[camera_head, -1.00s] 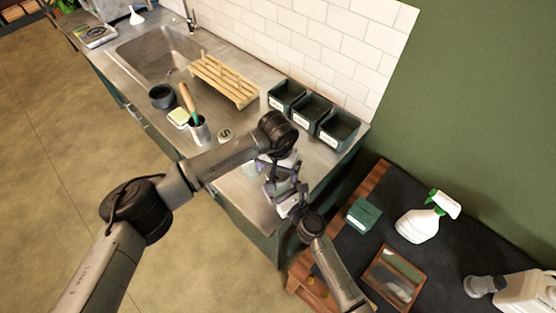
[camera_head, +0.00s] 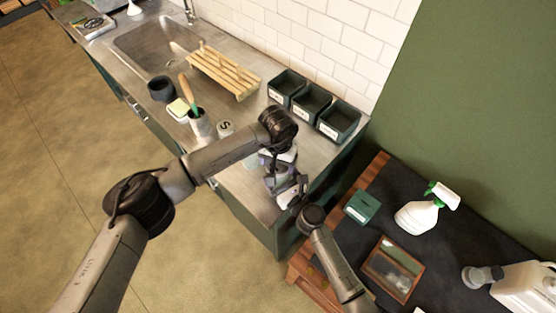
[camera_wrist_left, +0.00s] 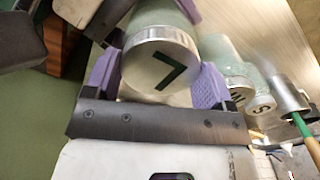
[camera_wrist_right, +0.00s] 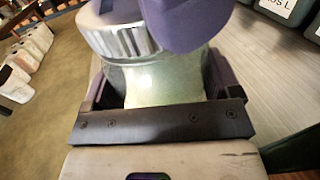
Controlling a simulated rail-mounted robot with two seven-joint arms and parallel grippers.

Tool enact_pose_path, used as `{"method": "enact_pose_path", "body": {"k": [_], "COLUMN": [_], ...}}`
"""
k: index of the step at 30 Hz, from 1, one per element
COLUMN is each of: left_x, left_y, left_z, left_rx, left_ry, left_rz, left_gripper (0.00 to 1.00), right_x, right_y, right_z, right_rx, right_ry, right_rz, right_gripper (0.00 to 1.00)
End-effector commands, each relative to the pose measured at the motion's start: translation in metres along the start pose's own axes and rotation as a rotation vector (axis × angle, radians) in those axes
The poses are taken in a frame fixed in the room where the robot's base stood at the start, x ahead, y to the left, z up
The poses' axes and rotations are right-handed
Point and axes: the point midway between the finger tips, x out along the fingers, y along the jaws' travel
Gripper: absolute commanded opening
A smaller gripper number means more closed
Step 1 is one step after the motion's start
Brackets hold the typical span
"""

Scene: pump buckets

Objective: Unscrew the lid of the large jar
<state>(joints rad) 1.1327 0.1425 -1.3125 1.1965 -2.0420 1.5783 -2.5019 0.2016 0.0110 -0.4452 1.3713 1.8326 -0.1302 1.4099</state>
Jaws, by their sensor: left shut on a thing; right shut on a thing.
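The large jar has a silvery metal lid (camera_wrist_left: 160,62) marked L, seen from above in the left wrist view. My left gripper (camera_head: 279,163) is shut on this lid, with purple pads on both sides of it. The jar's pale, translucent greenish body (camera_wrist_right: 158,80) shows in the right wrist view, with the ribbed lid edge on top. My right gripper (camera_head: 290,190) is shut on the body, below the lid. A purple finger of my left gripper hides part of the lid there. In the head view the grippers mostly hide the jar.
The medium jar (camera_wrist_left: 240,92) and small jar (camera_wrist_left: 262,105) stand close by on the steel counter (camera_head: 238,190). A cup with a green-tipped brush (camera_head: 199,125), wooden rack (camera_head: 222,72) and several dark bins (camera_head: 311,102) share the counter. A spray bottle (camera_head: 418,215) stands on the side table.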

Motion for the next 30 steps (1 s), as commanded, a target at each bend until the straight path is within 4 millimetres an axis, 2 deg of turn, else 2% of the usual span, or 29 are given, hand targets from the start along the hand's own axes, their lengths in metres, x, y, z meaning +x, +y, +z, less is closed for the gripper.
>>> {"method": "enact_pose_path", "body": {"k": [4,8,30], "left_x": [-0.0003,-0.0007,-0.0012], "left_y": [-0.0005,-0.0007,-0.0004], "left_z": [-0.0002,-0.0003,0.0], "left_rx": [-0.026,-0.199,-1.676], "left_ry": [0.001,0.001,0.002], "left_rz": [-0.001,-0.001,-0.002], "left_gripper": [0.48,0.48,0.48], "right_x": [-0.0002,-0.0002,-0.0003], "right_y": [0.0,0.0,-0.0004], "right_z": [-0.0006,-0.0006,-0.0007], "right_rx": [0.001,0.001,0.002], "right_ry": [0.001,0.001,0.001], "right_rz": [0.0,0.0,-0.001], "right_gripper": [0.17,0.17,0.17]}}
